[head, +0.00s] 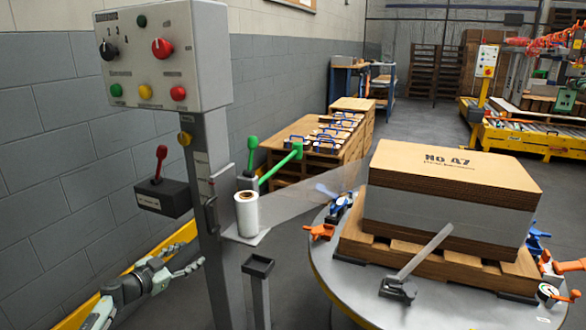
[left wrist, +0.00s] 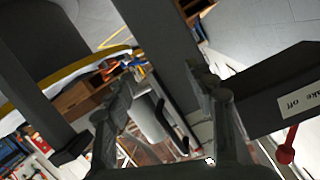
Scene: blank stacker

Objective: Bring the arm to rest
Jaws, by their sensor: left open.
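My left gripper (head: 192,256) is low at the left in the head view, in front of the grey block wall and left of the grey control post (head: 215,240). Its two fingers are apart with nothing between them. The left wrist view also shows the open fingers (left wrist: 160,78) with free space between the tips. The dark lever box (head: 165,197) with a red lever is above the gripper in the head view. In the left wrist view the box (left wrist: 290,85) is close to the right finger; I cannot tell the gap. My right gripper is not in view.
A control panel (head: 163,60) tops the post. A film roll (head: 247,213) stands on its bracket, film stretching to a wrapped carton stack (head: 450,180) on a pallet. The round turntable (head: 335,265) carries several clamps. A yellow rail (head: 165,250) runs behind my gripper.

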